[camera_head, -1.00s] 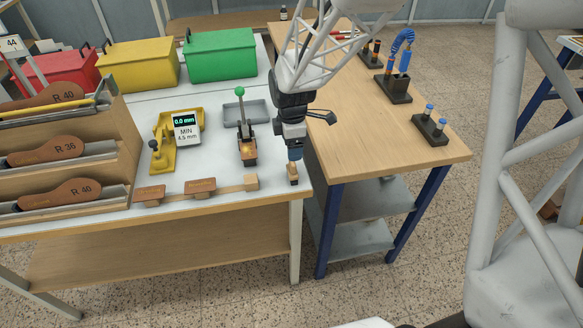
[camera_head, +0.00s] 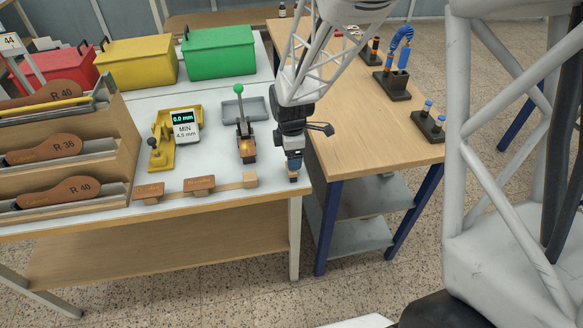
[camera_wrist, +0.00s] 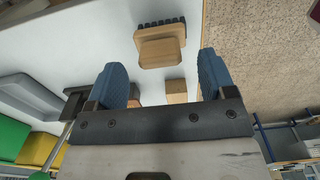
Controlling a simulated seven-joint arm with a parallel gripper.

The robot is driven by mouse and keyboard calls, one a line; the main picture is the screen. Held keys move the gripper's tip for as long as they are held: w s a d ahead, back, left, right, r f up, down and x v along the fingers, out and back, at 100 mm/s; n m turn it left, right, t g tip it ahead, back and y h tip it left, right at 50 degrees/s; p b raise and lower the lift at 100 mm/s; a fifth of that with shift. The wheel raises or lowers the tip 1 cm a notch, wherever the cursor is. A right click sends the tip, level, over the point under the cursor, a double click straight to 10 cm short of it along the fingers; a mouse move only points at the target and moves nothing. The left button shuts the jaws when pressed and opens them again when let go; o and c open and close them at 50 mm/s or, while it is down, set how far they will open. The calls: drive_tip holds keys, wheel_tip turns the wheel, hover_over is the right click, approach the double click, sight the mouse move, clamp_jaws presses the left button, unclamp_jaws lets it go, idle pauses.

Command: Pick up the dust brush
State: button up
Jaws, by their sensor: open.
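The dust brush (camera_wrist: 160,48) is a light wooden block with a row of dark bristles along one side. In the wrist view it lies at the top centre, beyond the fingertips and between their lines, with a gap to both. My gripper (camera_wrist: 162,75) is open and empty, with blue fingers spread left and right. In the head view my gripper (camera_head: 293,165) is low over the front right corner of the white table (camera_head: 225,207). There it hides most of the brush.
A green-knobbed lever tool (camera_head: 246,140), a grey tray (camera_head: 257,108) and a yellow gauge (camera_head: 163,150) stand behind. A wooden bench (camera_head: 400,150) adjoins on the right.

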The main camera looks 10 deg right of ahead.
drive_tip(key=shift+f, duration=1.45)
drive_tip(key=c, duration=1)
drive_tip(key=shift+r, duration=0.1)
drive_tip(key=shift+r, duration=0.8)
wheel_tip(320, 180, up, 2)
drive_tip(key=s, duration=0.5)
drive_tip(key=s+d+r, duration=0.1)
drive_tip(key=s, duration=1)
drive_tip(key=shift+d+r, duration=0.15)
